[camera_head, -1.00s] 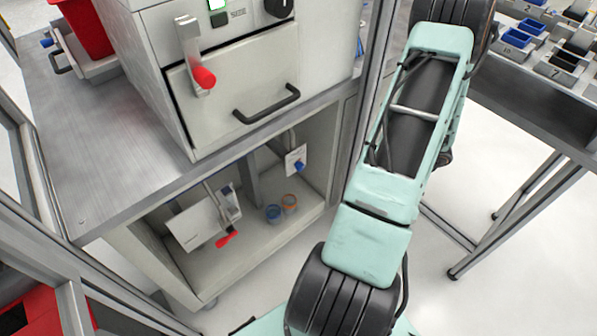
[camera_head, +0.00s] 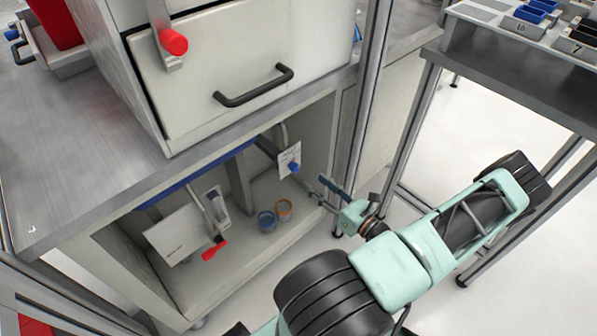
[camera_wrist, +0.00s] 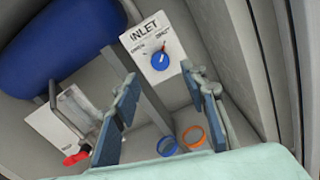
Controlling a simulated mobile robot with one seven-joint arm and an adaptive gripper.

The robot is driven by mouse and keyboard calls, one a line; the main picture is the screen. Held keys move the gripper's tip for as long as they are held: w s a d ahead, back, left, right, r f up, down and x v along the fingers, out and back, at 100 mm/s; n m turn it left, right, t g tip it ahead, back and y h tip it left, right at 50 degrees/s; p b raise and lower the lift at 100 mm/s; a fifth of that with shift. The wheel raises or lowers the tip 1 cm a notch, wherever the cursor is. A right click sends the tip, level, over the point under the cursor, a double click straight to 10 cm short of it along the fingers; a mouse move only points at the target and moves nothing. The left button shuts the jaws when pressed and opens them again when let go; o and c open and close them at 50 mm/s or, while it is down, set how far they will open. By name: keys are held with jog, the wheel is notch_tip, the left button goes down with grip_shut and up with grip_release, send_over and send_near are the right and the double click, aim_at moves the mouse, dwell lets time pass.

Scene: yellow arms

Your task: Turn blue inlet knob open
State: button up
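The blue inlet knob (camera_wrist: 160,62) is a round dial on a white plate (camera_wrist: 147,38) lettered INLET, inside the open lower bay of the machine. In the head view the knob (camera_head: 294,167) shows small, facing right. My gripper (camera_wrist: 160,100) is open, with a blue-padded finger on each side of the wrist view and nothing between them. The knob appears beyond the fingertips, between them and apart from both. In the head view my gripper (camera_head: 325,190) points left toward the knob from the bay's right side.
A blue ring (camera_head: 266,221) and an orange ring (camera_head: 284,210) stand on the bay floor. A red-handled valve (camera_head: 214,249) is at left. A blue cylinder (camera_wrist: 65,45) hangs above. A metal post (camera_head: 365,110) stands close to my gripper.

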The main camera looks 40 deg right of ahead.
aim_at(297, 168)
jog(key=w, duration=0.2)
jog(key=w+b, duration=0.1)
jog(key=w, duration=0.5)
jog(key=shift+w+a, duration=0.25)
jog(key=shift+a, duration=0.1)
grip_shut()
